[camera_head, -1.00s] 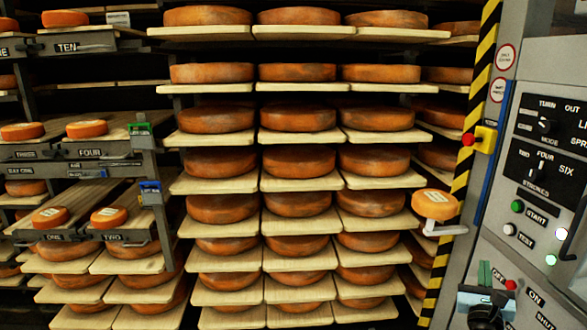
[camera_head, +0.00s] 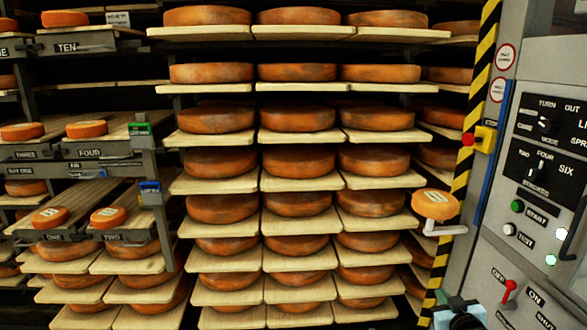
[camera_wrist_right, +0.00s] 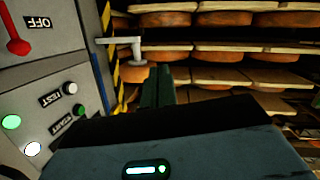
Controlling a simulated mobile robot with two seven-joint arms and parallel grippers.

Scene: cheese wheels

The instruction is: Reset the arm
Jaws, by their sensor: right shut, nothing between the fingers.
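My right gripper (camera_head: 459,308) is at the bottom edge of the head view, in front of the lower left part of the grey control panel (camera_head: 545,240). Only its top shows there. In the right wrist view its dark green fingers (camera_wrist_right: 158,88) are together with nothing between them. They point toward the shelves and touch nothing that I can see. The red lever (camera_head: 509,289) by the OFF and ON labels stands clear to the right of the gripper; it also shows at the upper left of the wrist view (camera_wrist_right: 15,35). My left gripper is not in view.
A white bracket (camera_head: 446,230) with a small cheese (camera_head: 435,204) juts out beside the striped post (camera_head: 463,170). Racks of orange cheese wheels (camera_head: 298,160) on boards fill the back. The left rack (camera_head: 110,150) has numbered slots. A red button (camera_head: 468,139) sits on the post.

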